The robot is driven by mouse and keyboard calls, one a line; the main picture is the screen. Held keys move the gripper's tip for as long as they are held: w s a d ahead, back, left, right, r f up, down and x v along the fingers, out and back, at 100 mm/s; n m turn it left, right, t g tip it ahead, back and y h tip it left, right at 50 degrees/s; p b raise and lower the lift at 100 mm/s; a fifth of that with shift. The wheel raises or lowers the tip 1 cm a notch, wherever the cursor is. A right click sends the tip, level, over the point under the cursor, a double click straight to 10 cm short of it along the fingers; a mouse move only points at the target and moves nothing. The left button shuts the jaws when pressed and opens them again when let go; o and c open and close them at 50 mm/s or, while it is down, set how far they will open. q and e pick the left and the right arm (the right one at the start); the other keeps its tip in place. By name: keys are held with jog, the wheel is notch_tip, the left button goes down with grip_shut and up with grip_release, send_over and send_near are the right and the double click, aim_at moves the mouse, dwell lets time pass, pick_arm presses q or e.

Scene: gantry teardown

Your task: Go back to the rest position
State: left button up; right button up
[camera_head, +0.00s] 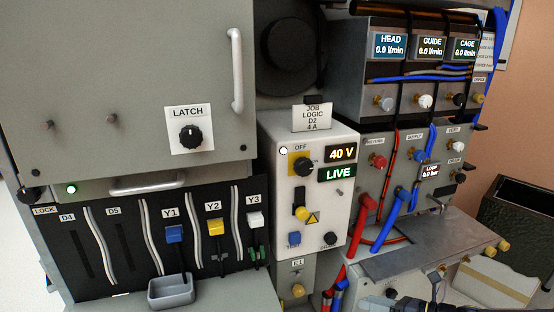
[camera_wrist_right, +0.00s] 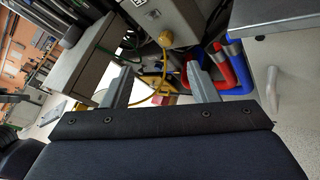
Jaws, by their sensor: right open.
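My right gripper (camera_head: 378,300) shows only in part at the bottom edge of the head view, in front of the lower right of the machine. In the right wrist view my right gripper (camera_wrist_right: 160,80) has its two grey fingers spread wide, with nothing held between them. Behind the gap lie a yellow cable and a pale floor area. My left gripper is not in the head view.
A control box (camera_head: 312,180) reads 40 V and LIVE. Red hoses (camera_head: 365,212) and blue hoses (camera_head: 398,208) hang beside a metal shelf (camera_head: 430,243). A grey tray (camera_head: 172,292) sits below the Y1 module. A dark bin (camera_head: 518,225) stands at right.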

jog(key=s+a+r+n+g+h, duration=0.1)
jog(key=s+a+r+n+g, duration=0.35)
jog(key=s+n, duration=0.4)
jog(key=s+r+n+t+h, duration=0.15)
jog(key=s+n+h, duration=0.25)
jog(key=s+n, duration=0.6)
jog(key=s+r+n+h, duration=0.3)
jog(key=s+n, duration=0.4)
jog(key=n, duration=0.5)
notch_tip(320, 180, up, 13)
jog(key=p, duration=1.3)
jog(key=shift+d, duration=0.4)
